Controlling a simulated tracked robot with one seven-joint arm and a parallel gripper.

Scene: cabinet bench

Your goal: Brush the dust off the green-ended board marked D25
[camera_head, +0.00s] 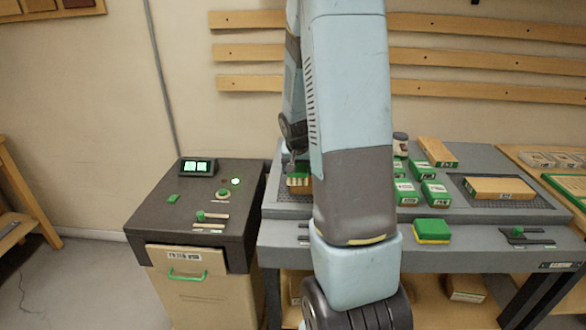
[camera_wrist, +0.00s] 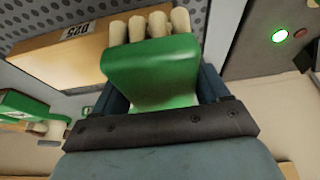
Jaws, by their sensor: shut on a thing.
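My gripper (camera_wrist: 163,90) is shut on a green brush (camera_wrist: 155,62) with thick cream bristle tufts. In the head view the brush's tufts (camera_head: 298,181) show low over the left part of the bench, just left of my arm. A tan wooden board (camera_wrist: 62,52) with a label reading D25 lies beside and beyond the tufts in the wrist view, near a grey perforated surface. I cannot tell whether the tufts touch it. Its green end and any dust are not clear. In the head view my arm hides most of that spot.
Right of my arm are several green blocks with labels (camera_head: 405,192), a green-ended board (camera_head: 437,152), a board on a perforated mat (camera_head: 500,188), a jar (camera_head: 400,139) and a green-and-yellow block (camera_head: 432,231). A dark-topped cabinet (camera_head: 150,228) with a lit display (camera_head: 197,166) stands left.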

